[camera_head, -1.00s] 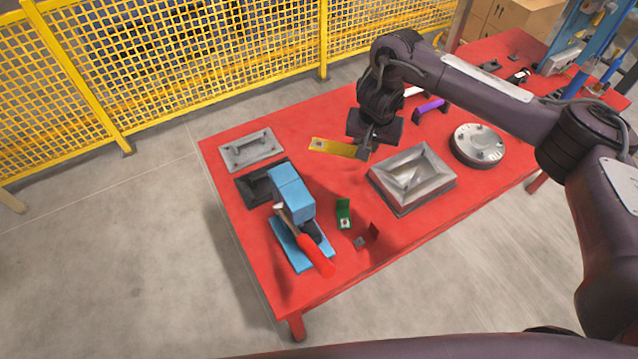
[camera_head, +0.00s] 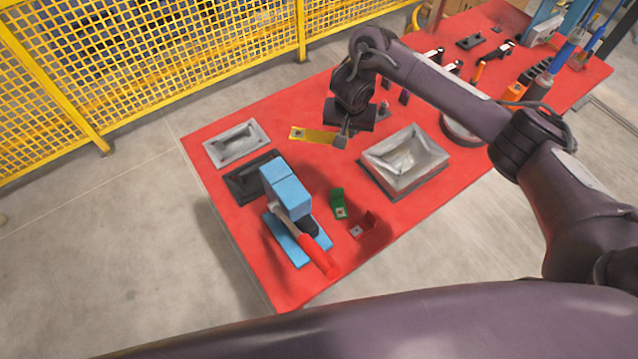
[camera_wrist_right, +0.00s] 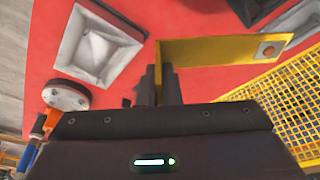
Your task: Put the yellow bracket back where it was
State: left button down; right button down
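The yellow bracket (camera_head: 312,135) is a long flat strip with a hole near its left end, above the back part of the red table (camera_head: 230,280). My right gripper (camera_head: 342,140) is at its right end. In the right wrist view, the bracket (camera_wrist_right: 215,51) reaches right from the fingertips, and its short bent end sits between the two fingers (camera_wrist_right: 160,72). The gripper looks shut on that end. Whether the bracket touches the table is hard to tell. My left gripper is out of view.
A green bracket (camera_head: 338,205) and a red bracket (camera_head: 366,226) stand at the front. Left are a blue press-like tool (camera_head: 285,187) with a red handle, and a grey tray (camera_head: 237,143). A silver tray (camera_head: 405,160) is right of my gripper. A yellow fence (camera_head: 150,60) runs behind.

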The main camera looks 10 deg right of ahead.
notch_tip(320, 180, down, 2)
jog(key=shift+w+a+f+b, duration=0.15)
jog(key=shift+f+b, duration=0.05)
jog(key=shift+b, duration=0.35)
notch_tip(320, 180, down, 15)
jog(key=b, duration=1.4)
jog(key=shift+r, duration=0.1)
notch_tip(320, 180, down, 5)
jog(key=shift+f+b, duration=0.1)
jog(key=shift+b, duration=0.9)
jog(key=shift+f, duration=0.2)
jog(key=c, duration=1.6)
grip_release()
